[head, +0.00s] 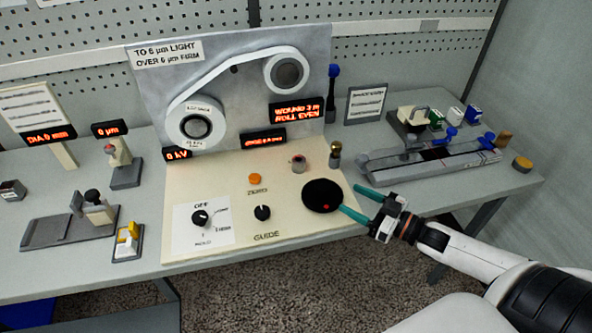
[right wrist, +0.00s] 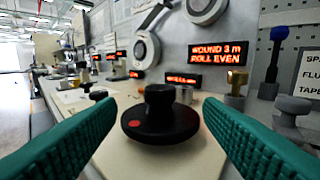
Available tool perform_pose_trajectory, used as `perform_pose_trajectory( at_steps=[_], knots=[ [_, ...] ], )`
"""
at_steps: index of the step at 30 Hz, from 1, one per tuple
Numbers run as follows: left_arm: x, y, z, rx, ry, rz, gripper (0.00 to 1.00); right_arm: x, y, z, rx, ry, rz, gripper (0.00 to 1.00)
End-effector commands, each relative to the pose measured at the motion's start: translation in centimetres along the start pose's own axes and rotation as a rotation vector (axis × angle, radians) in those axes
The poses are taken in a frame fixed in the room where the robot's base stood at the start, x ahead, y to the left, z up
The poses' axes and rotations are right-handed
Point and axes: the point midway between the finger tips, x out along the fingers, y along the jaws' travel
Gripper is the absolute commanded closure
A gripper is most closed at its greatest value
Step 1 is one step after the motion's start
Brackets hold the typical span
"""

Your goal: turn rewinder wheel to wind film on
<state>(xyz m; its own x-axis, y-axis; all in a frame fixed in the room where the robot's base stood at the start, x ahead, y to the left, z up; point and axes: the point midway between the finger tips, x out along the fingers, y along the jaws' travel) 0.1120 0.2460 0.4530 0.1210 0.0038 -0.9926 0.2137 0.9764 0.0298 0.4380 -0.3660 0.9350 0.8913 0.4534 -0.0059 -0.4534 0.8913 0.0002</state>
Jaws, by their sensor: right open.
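The rewinder wheel is a black disc (head: 322,196) with a red dot, at the right front of the cream panel. In the right wrist view the black wheel (right wrist: 160,122) has a raised central knob, and its red dot faces me at the left. My right gripper (head: 355,202) is open, with its green fingers at the wheel's right side. In the right wrist view the fingers (right wrist: 158,140) spread on either side of the wheel, apart from it. The white film runs between two reels (head: 196,125) (head: 287,72) on the upright plate. My left gripper is not in view.
The panel has a display (head: 296,109) reading "WOUND 3 m ROLL EVEN", an orange ZERO button (head: 255,178), a GUIDE knob (head: 262,213) and a selector knob (head: 200,218). A brass-topped post (head: 335,155) stands behind the wheel. A long grey fixture (head: 430,158) lies to the right.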

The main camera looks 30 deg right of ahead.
Motion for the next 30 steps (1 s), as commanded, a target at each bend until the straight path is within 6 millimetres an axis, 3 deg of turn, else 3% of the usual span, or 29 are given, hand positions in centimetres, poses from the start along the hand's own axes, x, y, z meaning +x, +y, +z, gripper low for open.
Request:
perform_pose_trajectory(
  at_steps=[5, 9, 13, 21, 25, 30],
  knots=[
    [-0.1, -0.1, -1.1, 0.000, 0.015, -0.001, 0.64, 1.1, 0.0, 0.0, 0.000, -0.002, -0.001, 0.39],
    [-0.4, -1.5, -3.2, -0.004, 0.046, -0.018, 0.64, 3.4, 0.0, 0.2, -0.001, -0.004, -0.001, 0.39],
    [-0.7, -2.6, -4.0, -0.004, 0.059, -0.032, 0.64, 6.0, -0.1, 0.2, -0.001, -0.004, -0.002, 0.39],
    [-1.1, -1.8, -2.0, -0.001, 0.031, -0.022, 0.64, 10.4, 0.0, 0.1, 0.000, -0.001, -0.001, 0.39],
    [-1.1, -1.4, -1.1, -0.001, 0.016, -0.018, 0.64, 11.5, 0.0, 0.0, 0.001, 0.000, -0.002, 0.39],
    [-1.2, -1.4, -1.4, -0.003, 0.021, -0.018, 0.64, 12.0, 0.0, -0.1, 0.000, 0.001, -0.001, 0.39]
  ],
)
